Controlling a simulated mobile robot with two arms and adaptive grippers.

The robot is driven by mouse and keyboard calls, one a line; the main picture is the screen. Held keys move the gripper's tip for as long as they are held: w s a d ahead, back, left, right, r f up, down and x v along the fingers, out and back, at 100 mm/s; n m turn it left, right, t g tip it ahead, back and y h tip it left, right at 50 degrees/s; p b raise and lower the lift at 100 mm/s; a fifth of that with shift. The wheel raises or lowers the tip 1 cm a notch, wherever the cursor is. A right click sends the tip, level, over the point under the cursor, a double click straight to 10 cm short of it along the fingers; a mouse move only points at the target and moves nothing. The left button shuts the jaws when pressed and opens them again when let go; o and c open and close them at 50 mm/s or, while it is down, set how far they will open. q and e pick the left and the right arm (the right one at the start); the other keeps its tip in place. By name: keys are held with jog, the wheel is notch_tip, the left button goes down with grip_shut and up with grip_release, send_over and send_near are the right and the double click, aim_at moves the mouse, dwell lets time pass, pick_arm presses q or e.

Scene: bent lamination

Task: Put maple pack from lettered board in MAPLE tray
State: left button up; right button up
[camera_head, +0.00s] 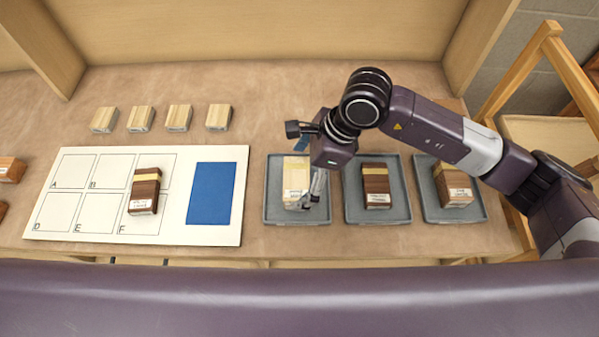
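A pale wood pack (295,180) with a white label lies in the left grey tray (271,215). My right gripper (309,172) is over this tray, close to the pack; its two fingers look spread apart, one beyond the pack's far end and one by its right side. Whether they touch the pack is hard to see. The lettered board (112,231) is white with lettered cells and a blue rectangle. A dark brown pack (144,190) with a pale band lies on it across the cells beside the blue rectangle. My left gripper is not in view.
The middle tray (352,212) holds a dark brown pack (376,183); the right tray (431,207) holds a mid-brown pack (453,184). Several pale blocks (179,118) stand in a row behind the board. Brown blocks (9,170) lie at the left edge.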

jog(key=shift+r, duration=0.1)
jog(key=shift+r+p, duration=0.2)
jog(key=shift+p, duration=0.15)
jog(key=b+v, duration=0.4)
jog(key=v, duration=0.7)
jog(key=shift+d+r, duration=0.25)
jog(key=shift+r, duration=0.05)
